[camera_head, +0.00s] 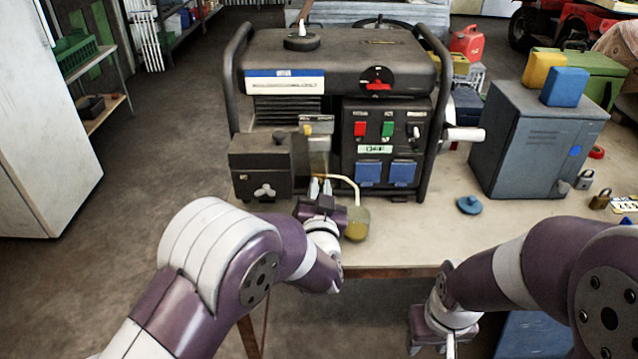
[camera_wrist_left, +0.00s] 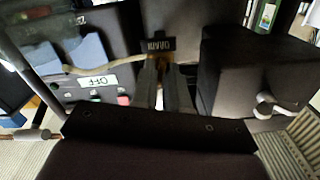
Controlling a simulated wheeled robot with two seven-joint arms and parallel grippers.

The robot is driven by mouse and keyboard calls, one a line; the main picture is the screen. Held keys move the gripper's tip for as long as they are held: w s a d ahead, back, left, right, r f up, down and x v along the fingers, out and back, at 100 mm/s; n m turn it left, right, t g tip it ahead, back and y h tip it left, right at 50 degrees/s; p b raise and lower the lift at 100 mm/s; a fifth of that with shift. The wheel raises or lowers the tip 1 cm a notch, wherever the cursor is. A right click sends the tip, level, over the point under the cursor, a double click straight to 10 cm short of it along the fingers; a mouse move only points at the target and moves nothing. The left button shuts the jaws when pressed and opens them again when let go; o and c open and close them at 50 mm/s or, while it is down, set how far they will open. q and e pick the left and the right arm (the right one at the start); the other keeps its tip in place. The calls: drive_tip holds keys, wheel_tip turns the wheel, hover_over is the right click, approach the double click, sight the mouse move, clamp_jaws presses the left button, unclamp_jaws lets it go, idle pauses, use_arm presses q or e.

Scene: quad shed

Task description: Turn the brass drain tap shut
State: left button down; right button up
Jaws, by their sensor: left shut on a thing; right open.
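The generator (camera_head: 345,50) stands on the bench with its front facing me. My left gripper (camera_head: 321,186) reaches its lower front, between the dark box and the socket panel. In the left wrist view the gripper (camera_wrist_left: 166,68) is shut on the brass drain tap (camera_wrist_left: 161,62), just below a dark drain label (camera_wrist_left: 161,45). The fingers hide most of the tap, so its handle angle cannot be told. A pale hose (camera_head: 345,179) runs from there to a jar of yellow liquid (camera_head: 357,225). My right gripper (camera_head: 428,343) is open and empty, low in front of the bench.
The dark box with a pale knob (camera_head: 264,190) is close left of my left gripper. The panel with blue sockets (camera_head: 386,172) is close right. A grey cabinet (camera_head: 535,140), a blue lid (camera_head: 469,205) and padlocks (camera_head: 584,180) are on the bench's right.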

use_arm(q)
drive_tip(key=m+p, duration=0.2)
drive_tip(key=m, duration=0.1)
drive_tip(key=shift+r+m+p, duration=0.15)
drive_tip(key=shift+m+p, duration=0.15)
drive_tip(key=shift+m, duration=0.1)
drive_tip(key=m+p, duration=0.2)
drive_tip(key=m, duration=0.1)
drive_tip(key=shift+d+m, duration=0.1)
drive_tip(key=shift+m, duration=0.2)
drive_tip(key=shift+f+m+p, duration=0.15)
drive_tip(key=shift+m+p, duration=0.95)
drive_tip(key=shift+m, duration=0.65)
drive_tip(key=shift+f+m+p, duration=0.1)
drive_tip(key=shift+m+p, duration=0.95)
drive_tip(key=shift+m, duration=0.7)
drive_tip(key=c, duration=1.2)
unclamp_jaws()
drive_tip(key=shift+o, duration=0.2)
